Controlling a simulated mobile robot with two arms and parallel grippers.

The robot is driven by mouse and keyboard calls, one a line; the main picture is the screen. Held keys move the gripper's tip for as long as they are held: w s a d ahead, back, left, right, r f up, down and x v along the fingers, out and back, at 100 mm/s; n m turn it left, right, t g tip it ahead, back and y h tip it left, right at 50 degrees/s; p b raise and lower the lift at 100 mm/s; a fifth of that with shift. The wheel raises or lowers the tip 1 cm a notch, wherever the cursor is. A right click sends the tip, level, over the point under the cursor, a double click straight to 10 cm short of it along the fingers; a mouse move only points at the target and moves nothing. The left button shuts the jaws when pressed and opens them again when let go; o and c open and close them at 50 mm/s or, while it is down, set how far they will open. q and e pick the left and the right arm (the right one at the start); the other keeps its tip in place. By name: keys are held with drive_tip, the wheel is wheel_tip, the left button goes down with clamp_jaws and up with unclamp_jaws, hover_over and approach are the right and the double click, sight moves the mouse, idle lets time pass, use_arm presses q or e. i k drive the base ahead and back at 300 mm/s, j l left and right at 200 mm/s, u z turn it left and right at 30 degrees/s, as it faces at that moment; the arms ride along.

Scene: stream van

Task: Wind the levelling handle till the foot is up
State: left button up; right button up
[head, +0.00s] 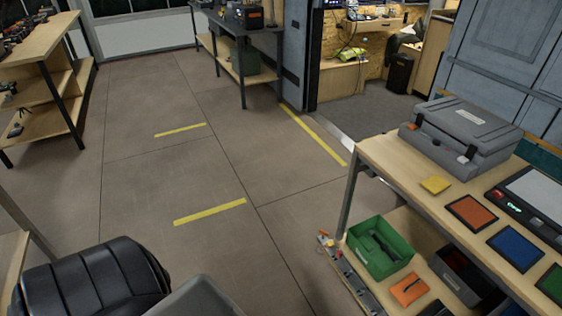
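I cannot make out a levelling handle or a foot in the head view. Neither of my grippers shows in the head view, so their states are hidden.
A wooden workbench (385,160) stands at right with a grey case (465,130), a yellow pad (435,185) and coloured panels. Its lower shelf holds a green bin (375,262). Wooden shelving (30,55) is at left, a dark table (250,35) behind. The floor (150,170) between is clear.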

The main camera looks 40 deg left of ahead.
sight(324, 233)
drive_tip(key=u, duration=0.95)
drive_tip(key=i+j, duration=0.45)
drive_tip(key=i, duration=0.05)
